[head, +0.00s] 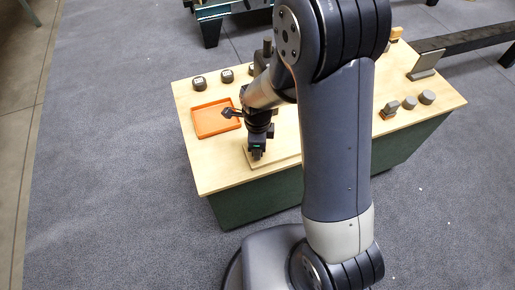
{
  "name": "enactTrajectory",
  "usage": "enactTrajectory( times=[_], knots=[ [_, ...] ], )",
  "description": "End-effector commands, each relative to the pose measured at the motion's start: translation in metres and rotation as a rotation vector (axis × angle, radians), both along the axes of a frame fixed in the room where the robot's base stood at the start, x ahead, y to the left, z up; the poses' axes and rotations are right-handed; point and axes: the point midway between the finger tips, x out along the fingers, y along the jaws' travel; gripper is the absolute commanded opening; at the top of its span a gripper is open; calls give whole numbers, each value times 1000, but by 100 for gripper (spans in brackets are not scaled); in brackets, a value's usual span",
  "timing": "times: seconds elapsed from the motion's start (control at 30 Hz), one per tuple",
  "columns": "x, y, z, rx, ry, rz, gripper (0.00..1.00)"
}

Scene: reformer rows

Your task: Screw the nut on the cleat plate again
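My gripper (257,153) points down over a flat light wooden plate (288,161) near the front of the table, which may be the cleat plate. Its tip is at or just above the plate's left part. The gripper is small and dark here, and I cannot tell whether its fingers are open or shut. I cannot make out the nut; it may be hidden by the gripper or the arm. My arm covers the right part of the plate.
An orange tray (213,119) lies left of the gripper on the wooden tabletop (225,170). Dark round pieces (199,83) stand behind it. Grey pieces (427,97) stand at the right. A dark beam (465,40) lies beyond the table. The front left tabletop is clear.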

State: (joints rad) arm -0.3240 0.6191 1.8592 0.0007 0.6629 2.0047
Motion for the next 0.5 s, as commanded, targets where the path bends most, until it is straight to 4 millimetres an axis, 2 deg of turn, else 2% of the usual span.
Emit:
enactTrajectory(
  times=[0.17, 0.37, 0.5],
  knots=[
    [0, 0, 0, 0, 0, 1, 54],
    [0, 0, 0, 0, 0, 1, 54],
    [1, 0, 9, 1, -2, 1, 54]
  ],
)
